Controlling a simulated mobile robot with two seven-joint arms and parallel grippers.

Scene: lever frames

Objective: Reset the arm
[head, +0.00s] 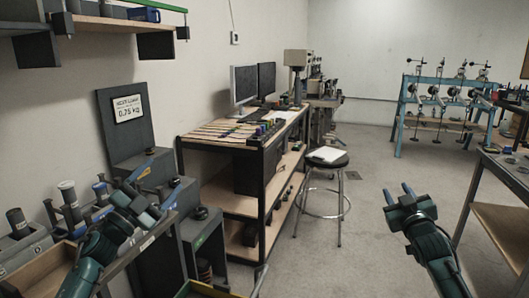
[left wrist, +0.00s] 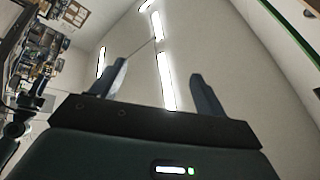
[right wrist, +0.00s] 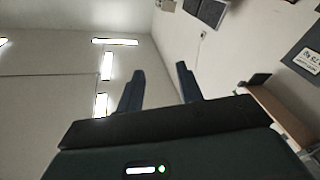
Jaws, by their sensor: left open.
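A light-blue lever frame (head: 446,101) stands at the back right on the floor, with several lever units along its top; the tilt of each arm is too small to tell. My left gripper (head: 155,186) is at the lower left, in front of the grey weight station, with its fingers apart; they also show apart and empty in the left wrist view (left wrist: 157,80). My right gripper (head: 398,190) is over open floor at the right, far from the lever frame. Its fingers are apart and empty in the right wrist view (right wrist: 160,78).
A grey panel (head: 124,130) with a 0.75 kg sign stands left, beside cylindrical weights (head: 69,196). A desk (head: 226,139) with monitors (head: 245,84) and a stool (head: 327,162) stand mid-room. A bench (head: 510,168) is at right. The floor between (head: 372,170) is clear.

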